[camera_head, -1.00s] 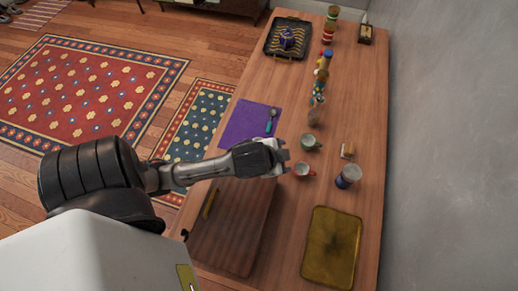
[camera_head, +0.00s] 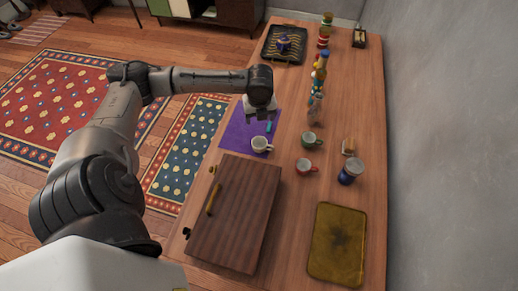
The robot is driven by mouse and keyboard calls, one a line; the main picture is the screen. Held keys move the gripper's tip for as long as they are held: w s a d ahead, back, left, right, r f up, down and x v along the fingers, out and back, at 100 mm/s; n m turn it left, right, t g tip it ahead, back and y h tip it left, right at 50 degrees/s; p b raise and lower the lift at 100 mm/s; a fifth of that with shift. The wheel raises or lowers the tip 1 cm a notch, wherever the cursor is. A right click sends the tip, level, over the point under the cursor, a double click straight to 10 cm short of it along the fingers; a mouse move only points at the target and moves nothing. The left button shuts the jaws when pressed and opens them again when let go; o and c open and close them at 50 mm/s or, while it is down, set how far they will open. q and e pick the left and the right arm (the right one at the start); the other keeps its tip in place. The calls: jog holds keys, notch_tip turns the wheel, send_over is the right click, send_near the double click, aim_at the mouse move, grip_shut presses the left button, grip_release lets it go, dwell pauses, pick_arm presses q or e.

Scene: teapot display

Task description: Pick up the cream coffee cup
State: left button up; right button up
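The cream coffee cup (camera_head: 261,144) stands upright at the near right edge of the purple mat (camera_head: 235,136), clear of my gripper. My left gripper (camera_head: 258,110) hangs pointing down over the far part of the mat, beyond the cup. Its fingers are small and partly hidden by the wrist, so I cannot tell whether they are open. A utensil with a teal handle (camera_head: 268,127) lies on the mat, partly covered by my gripper. My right gripper is not in view.
A green cup (camera_head: 312,140), a red cup (camera_head: 307,166) and a blue-and-white jar (camera_head: 350,171) stand right of the mat. Bottles (camera_head: 317,85) and a black tray (camera_head: 270,55) are farther back.

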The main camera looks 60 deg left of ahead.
pick_arm(q)
jog(key=d+m+h, duration=0.1)
jog(key=m, duration=0.3)
jog(key=m+b, duration=0.2)
jog(key=m, duration=0.4)
send_near(259, 143)
jog(key=shift+s+d+f+g, duration=0.15)
jog(key=shift+d+f+g, duration=0.15)
jog(key=shift+d+f, duration=0.65)
jog(key=shift+a+f+b, duration=0.1)
jog(key=shift+f+b, duration=1)
jog(key=shift+f, duration=1.55)
jog(key=c, duration=0.6)
